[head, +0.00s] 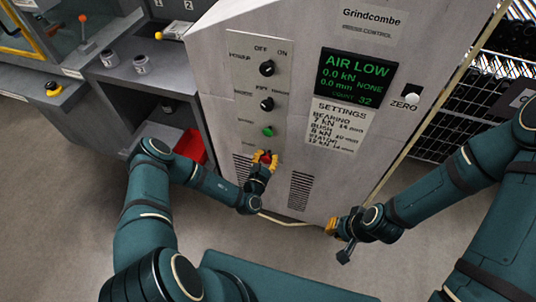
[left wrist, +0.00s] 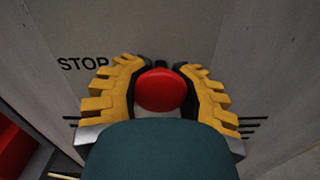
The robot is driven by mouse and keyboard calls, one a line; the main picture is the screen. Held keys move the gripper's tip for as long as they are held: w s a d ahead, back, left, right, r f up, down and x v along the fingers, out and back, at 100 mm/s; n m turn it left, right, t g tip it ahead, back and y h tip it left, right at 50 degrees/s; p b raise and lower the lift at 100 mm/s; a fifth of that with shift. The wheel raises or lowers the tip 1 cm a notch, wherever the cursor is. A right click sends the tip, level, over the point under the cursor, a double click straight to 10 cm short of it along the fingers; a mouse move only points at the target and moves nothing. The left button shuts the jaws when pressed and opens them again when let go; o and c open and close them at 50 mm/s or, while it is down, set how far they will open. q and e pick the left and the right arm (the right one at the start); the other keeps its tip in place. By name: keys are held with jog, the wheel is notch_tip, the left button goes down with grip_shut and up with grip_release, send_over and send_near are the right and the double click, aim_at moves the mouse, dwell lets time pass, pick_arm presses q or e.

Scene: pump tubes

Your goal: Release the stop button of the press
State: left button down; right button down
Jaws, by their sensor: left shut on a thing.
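The red stop button (left wrist: 160,90) is on the lower front panel of the press (head: 225,60), beside the word STOP in the left wrist view. In the head view the button is a small red spot (head: 266,157) mostly covered by my gripper. My left gripper (head: 264,159) is shut on it, with yellow fingers on both its left and right sides. My right gripper (head: 336,232) is low in front of the press's right part, away from the button; its finger opening is unclear.
Above the stop button are a green button (head: 268,131) and two black knobs (head: 266,68). The screen (head: 354,77) reads AIR LOW, 0.0 kN, 0.0 mm. A settings sheet (head: 338,125) is below it. A red bin (head: 190,146) stands at the left. The floor in front is open.

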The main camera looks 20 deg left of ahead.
pick_arm(q)
jog(key=c, duration=1.1)
grip_release()
jog(key=shift+s+d+f, duration=0.1)
jog(key=shift+s+f, duration=0.2)
jog(key=shift+s, duration=0.05)
jog(key=o, duration=0.7)
jog(key=shift+s+r, duration=0.2)
jog(key=shift+r, duration=0.05)
jog(key=shift+w, duration=0.15)
jog(key=s, duration=1.2)
jog(key=shift+a, duration=0.3)
